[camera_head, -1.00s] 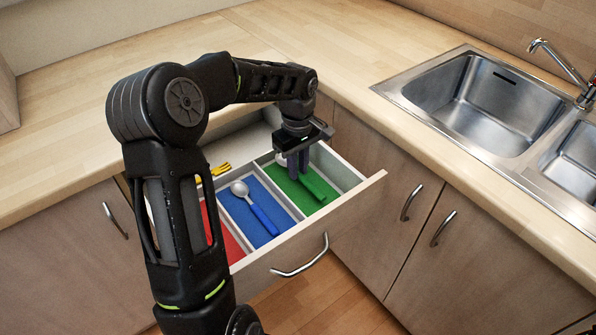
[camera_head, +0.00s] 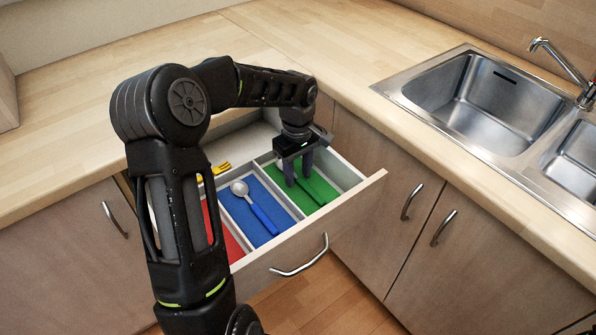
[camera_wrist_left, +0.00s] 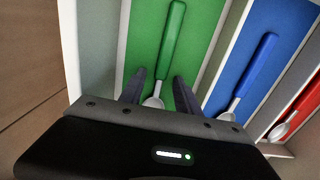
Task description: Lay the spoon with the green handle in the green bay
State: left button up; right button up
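The spoon with the green handle (camera_wrist_left: 171,45) lies lengthwise in the green bay (camera_wrist_left: 203,40), its bowl partly hidden by my gripper in the left wrist view. The green bay (camera_head: 330,191) is at the right of the open drawer in the head view. My left gripper (camera_head: 298,172) is low over this bay with its fingers spread. In the left wrist view the fingers of the left gripper (camera_wrist_left: 160,90) stand apart on either side of the spoon, near its neck, with gaps to it. My right gripper is not in view.
A blue-handled spoon (camera_head: 255,208) lies in the blue bay (camera_head: 234,207) beside the green one. A red bay (camera_head: 232,243) is further left. A yellow fork-like piece (camera_head: 220,169) lies near the drawer's back. The drawer front (camera_head: 350,212) and thin dividers border the bays.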

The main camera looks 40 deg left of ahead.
aim_at(297, 177)
pick_arm(q)
jog(key=shift+r, duration=0.1)
notch_tip(297, 177, up, 12)
jog(key=shift+p, duration=0.4)
jog(key=shift+a, duration=0.2)
dwell(0.4)
